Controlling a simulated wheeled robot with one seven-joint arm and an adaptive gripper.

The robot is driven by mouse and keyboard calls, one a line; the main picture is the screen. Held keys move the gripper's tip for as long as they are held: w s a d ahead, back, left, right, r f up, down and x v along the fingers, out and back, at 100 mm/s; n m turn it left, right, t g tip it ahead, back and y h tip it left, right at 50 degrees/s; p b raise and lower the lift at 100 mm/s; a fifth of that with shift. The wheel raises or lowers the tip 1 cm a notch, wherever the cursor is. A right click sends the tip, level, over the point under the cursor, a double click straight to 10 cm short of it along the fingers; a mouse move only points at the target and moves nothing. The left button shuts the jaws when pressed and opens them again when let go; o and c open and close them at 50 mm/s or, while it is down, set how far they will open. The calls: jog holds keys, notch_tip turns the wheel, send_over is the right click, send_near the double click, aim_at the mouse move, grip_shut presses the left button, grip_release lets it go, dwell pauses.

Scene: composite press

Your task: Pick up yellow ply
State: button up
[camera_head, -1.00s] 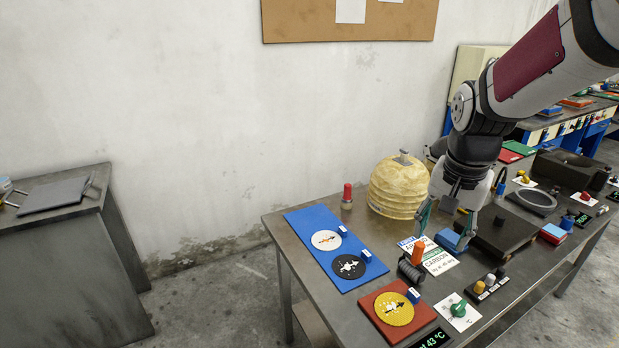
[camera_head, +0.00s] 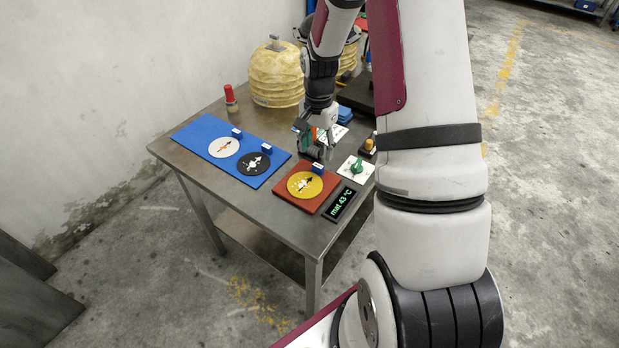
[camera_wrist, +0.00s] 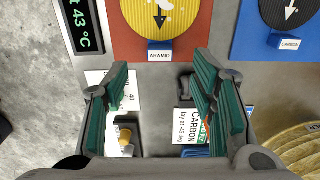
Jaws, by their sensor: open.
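My gripper (camera_head: 318,152) hangs just behind the mat in the head view. In the wrist view my gripper (camera_wrist: 162,85) has its green-padded fingers apart, with nothing between them. The fingertips are short of the ply.
A blue mat (camera_head: 195,133) with a white ply (camera_head: 223,147) and a black ply (camera_head: 254,163) lies to the left. A red-capped bottle (camera_head: 230,97) and a cream ribbed object (camera_head: 275,75) stand behind.

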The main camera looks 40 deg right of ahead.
aim_at(318, 166)
jog(key=shift+d+f+p, duration=0.15)
jog(key=shift+f+p, duration=0.2)
jog(key=shift+f, duration=3.3)
grip_shut()
